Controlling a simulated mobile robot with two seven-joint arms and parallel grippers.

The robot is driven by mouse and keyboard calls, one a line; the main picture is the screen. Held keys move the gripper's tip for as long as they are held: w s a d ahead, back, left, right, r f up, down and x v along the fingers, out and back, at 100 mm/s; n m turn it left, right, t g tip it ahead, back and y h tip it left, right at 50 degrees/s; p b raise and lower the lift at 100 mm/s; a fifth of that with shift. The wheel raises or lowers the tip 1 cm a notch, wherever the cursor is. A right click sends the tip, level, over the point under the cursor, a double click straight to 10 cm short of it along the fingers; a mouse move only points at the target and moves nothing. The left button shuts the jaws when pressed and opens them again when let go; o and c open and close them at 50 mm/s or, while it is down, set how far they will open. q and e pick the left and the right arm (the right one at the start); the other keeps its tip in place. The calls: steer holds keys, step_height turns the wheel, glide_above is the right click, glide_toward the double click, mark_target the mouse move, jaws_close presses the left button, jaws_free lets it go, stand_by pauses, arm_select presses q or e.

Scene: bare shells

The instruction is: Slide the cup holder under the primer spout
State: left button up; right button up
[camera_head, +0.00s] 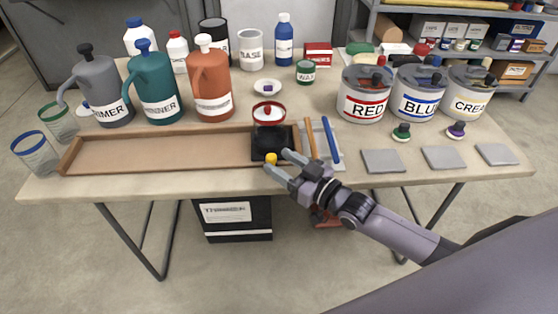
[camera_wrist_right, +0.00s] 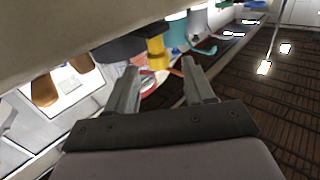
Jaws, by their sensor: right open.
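The cup holder (camera_head: 258,155) is a black block at the right end of a long wooden tray (camera_head: 170,166). A clear cup with a red rim (camera_head: 268,116) stands on it, and a yellow knob (camera_head: 271,158) is on its front. In the right wrist view the knob (camera_wrist_right: 156,52) shows ahead, between the open fingers (camera_wrist_right: 160,82). My left gripper is out of view.
A teal jug (camera_head: 153,88) and an orange jug (camera_head: 210,84) stand behind the tray. Brushes (camera_head: 331,140) lie right of it. Two clear cups, one blue-rimmed (camera_head: 35,152), stand at the left edge. Paint cans (camera_head: 363,95) and grey tiles (camera_head: 382,161) are on the right.

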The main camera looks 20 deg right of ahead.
steer(key=shift+w+a, duration=0.35)
steer(key=shift+w, duration=0.25)
jaws_close()
